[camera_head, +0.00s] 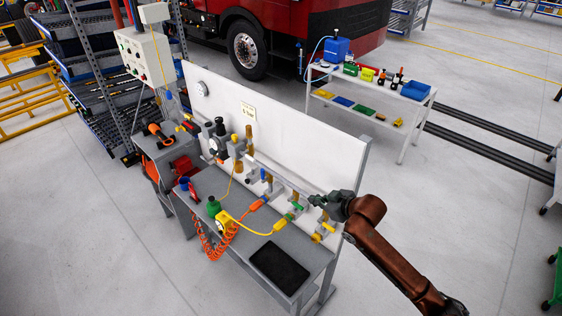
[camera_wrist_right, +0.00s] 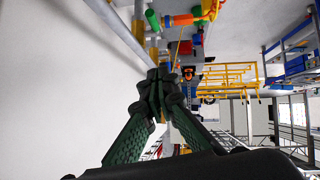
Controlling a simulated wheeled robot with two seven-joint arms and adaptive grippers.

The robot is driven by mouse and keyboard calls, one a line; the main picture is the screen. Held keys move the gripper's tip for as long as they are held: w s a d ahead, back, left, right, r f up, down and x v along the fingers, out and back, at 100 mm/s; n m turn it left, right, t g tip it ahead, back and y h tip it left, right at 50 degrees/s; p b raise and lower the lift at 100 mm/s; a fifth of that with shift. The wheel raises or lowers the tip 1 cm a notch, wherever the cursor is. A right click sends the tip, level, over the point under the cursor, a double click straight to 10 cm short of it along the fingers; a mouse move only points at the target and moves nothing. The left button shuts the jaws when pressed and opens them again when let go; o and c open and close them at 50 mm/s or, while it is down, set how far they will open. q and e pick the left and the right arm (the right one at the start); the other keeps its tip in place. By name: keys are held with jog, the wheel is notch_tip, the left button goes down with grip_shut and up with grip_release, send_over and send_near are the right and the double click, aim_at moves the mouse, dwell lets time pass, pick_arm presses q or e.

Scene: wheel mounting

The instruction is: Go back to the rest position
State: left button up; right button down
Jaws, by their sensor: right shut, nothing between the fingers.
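My right gripper (camera_head: 318,200) is at the right end of the workbench (camera_head: 210,184), in front of the white back panel (camera_head: 300,125) and near the end of the pipe line. In the right wrist view its two green fingers meet at their tips (camera_wrist_right: 160,85), and nothing is between them. My right arm comes in from the lower right of the head view. My left gripper does not show in either view.
The bench carries a pipe with valves (camera_head: 262,172), a green and yellow device (camera_head: 215,208), an orange coiled hose (camera_head: 215,243) and a black pad (camera_head: 280,263). A white table (camera_head: 405,97) with small items stands behind the panel. Open floor lies at the right.

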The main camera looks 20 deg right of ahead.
jog(key=s+f+m+g+h, duration=0.2)
jog(key=s+f, duration=1.1)
jog(key=f, duration=0.1)
jog(key=s+f+m+g+h, duration=0.1)
jog(key=s+f+m+g, duration=0.15)
jog(key=s, duration=0.55)
jog(key=s+d+f+m+g+h, duration=0.1)
jog(key=s+f, duration=0.3)
jog(key=s, duration=0.4)
jog(key=s+f+m+g+h, duration=0.1)
jog(key=s+f, duration=0.2)
jog(key=s, duration=0.5)
notch_tip(320, 180, down, 38)
jog(key=g+y+b, duration=0.1)
jog(key=g+b, duration=0.1)
jog(key=b, duration=0.8)
jog(key=s+f+b, duration=0.5)
jog(key=s+f, duration=0.5)
jog(key=f, duration=0.4)
jog(key=s+a+f+n+b, duration=0.1)
jog(key=s+f+b, duration=0.3)
jog(key=s+f, duration=0.7)
notch_tip(320, 180, down, 4)
jog(key=shift+r+g+b, duration=0.15)
jog(key=shift+g+b, duration=0.25)
jog(key=shift+g, duration=0.05)
